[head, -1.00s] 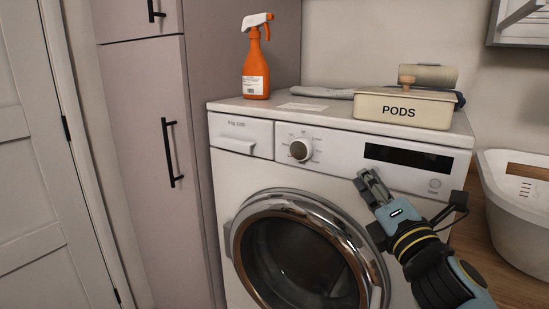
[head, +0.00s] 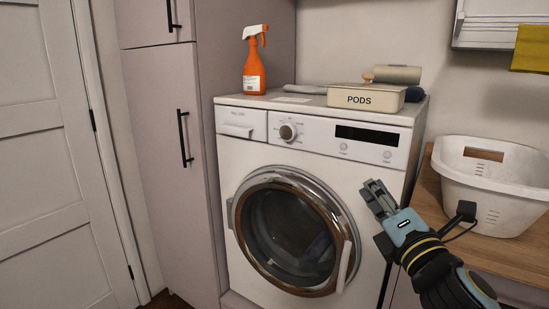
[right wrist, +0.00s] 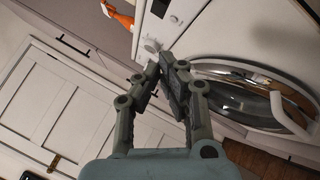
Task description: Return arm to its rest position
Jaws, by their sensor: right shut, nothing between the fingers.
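My right gripper (head: 377,194) is shut and empty, held in front of the right side of the washing machine (head: 385,212). Its arm comes in from the lower right in the head view. In the right wrist view the gripper's two fingers (right wrist: 172,68) meet at their tips with nothing between them. The washer's round door (head: 295,238) is closed and lies to the left of the gripper in the head view. My left gripper is not in view.
On the washer stand an orange spray bottle (head: 253,70) and a box marked PODS (head: 366,98). A white basket (head: 490,190) sits on the wooden counter (head: 427,205) at right. A tall cabinet (head: 158,185) and a panelled door (head: 50,170) are at left.

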